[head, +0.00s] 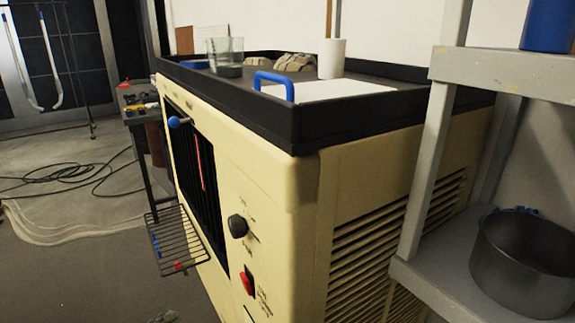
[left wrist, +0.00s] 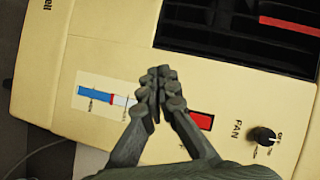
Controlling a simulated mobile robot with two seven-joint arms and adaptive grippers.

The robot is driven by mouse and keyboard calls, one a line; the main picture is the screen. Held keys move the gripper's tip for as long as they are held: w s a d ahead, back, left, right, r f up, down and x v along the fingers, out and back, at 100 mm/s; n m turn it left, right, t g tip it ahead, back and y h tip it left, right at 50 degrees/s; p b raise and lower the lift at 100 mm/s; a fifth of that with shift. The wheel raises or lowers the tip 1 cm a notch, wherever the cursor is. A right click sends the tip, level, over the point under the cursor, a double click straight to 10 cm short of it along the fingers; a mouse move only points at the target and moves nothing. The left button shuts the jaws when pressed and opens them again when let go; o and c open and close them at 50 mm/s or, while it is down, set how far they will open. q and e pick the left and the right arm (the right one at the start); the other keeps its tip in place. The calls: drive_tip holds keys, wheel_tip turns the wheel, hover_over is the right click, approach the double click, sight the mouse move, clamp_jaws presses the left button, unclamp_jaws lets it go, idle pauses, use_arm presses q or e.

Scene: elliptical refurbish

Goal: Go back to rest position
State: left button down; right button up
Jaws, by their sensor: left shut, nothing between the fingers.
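My left gripper (left wrist: 160,90) is shut and empty in the left wrist view. Its dark fingers lie in front of the cream machine's panel (left wrist: 85,45); I cannot tell how far from it they are. Only a small grey tip of this gripper (head: 163,317) shows at the bottom edge of the head view. My right gripper is in neither view.
The cream machine (head: 290,190) fills the middle, with a black knob (head: 237,226), a red switch (head: 247,281) and a wire rack (head: 177,240) jutting out. A grey shelf (head: 440,280) with a pot (head: 525,265) stands right. Cables (head: 75,178) lie on the floor at left.

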use_arm(q)
drive_tip(key=s+a+f+n+g+y+p, duration=0.1)
drive_tip(key=s+a+f+n+g+y, duration=0.1)
drive_tip(key=s+f+n+y, duration=0.25)
drive_tip(key=s+a+f+n+g+y, duration=0.1)
drive_tip(key=a+f+n+g+y, duration=0.15)
drive_tip(key=f+n, duration=0.4)
drive_tip(key=s+d+f+n+g, duration=0.2)
drive_tip(key=s+n+g, duration=0.1)
drive_tip(key=s, duration=0.3)
drive_tip(key=s+d+f+n+g+y, duration=0.1)
drive_tip(key=s+d+f+n+g, duration=0.1)
drive_tip(key=s, duration=0.4)
drive_tip(key=shift+s+f+n+g, duration=0.45)
drive_tip(key=shift+n+g, duration=0.2)
drive_tip(key=shift+n, duration=0.35)
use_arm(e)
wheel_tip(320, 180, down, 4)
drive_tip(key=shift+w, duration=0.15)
